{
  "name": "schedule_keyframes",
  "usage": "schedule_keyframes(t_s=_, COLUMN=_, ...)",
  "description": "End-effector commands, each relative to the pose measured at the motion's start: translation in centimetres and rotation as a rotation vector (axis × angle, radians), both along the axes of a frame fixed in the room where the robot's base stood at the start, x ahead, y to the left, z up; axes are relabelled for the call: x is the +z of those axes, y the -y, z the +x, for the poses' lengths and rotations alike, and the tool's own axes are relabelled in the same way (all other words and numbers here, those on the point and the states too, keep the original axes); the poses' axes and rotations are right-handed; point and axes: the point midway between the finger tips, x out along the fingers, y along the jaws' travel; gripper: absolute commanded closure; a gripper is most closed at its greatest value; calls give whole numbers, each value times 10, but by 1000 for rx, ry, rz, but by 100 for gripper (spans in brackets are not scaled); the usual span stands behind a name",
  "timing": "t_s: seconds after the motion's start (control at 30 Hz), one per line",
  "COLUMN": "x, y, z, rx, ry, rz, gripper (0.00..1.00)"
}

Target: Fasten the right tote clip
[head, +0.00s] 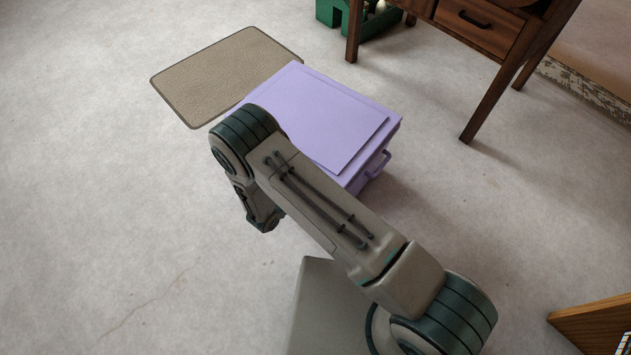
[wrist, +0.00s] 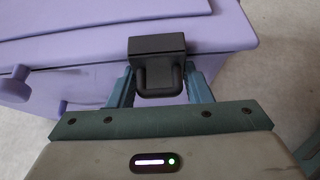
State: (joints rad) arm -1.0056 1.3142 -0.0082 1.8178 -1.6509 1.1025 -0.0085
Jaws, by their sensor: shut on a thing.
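The lilac tote (head: 372,172) stands on the floor with its flat lid (head: 325,118) on top. In the wrist view, a black clip (wrist: 157,48) sits at the tote's edge, a dark block with a rounded loop hanging below it. My gripper (wrist: 160,88) is shut on the clip's loop, with a blue-grey finger on each side. I cannot tell whether the clip is latched. In the head view my arm hides the clip and the fingers, as well as the tote's near side.
A beige mat (head: 225,72) lies behind the tote at the left. A wooden table with a drawer (head: 478,22) stands at the back right, with a green object (head: 372,20) beneath it. A wooden piece (head: 597,325) is at the lower right. The floor at the left is clear.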

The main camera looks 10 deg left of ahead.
Motion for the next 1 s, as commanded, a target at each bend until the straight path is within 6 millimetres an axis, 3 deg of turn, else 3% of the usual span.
schedule_keyframes(t_s=0.17, x=-1, y=1, z=-2, rx=-1, ry=-5, rz=-3, gripper=96)
schedule_keyframes(t_s=0.2, x=-1, y=1, z=-2, rx=-1, ry=-5, rz=-3, gripper=50)
schedule_keyframes(t_s=0.23, x=-1, y=1, z=-2, rx=-1, ry=-5, rz=-2, gripper=44)
schedule_keyframes(t_s=0.63, x=5, y=-2, z=-6, rx=-4, ry=-2, rz=-1, gripper=44)
schedule_keyframes(t_s=1.0, x=41, y=-35, z=-69, rx=1, ry=-3, rz=0, gripper=44)
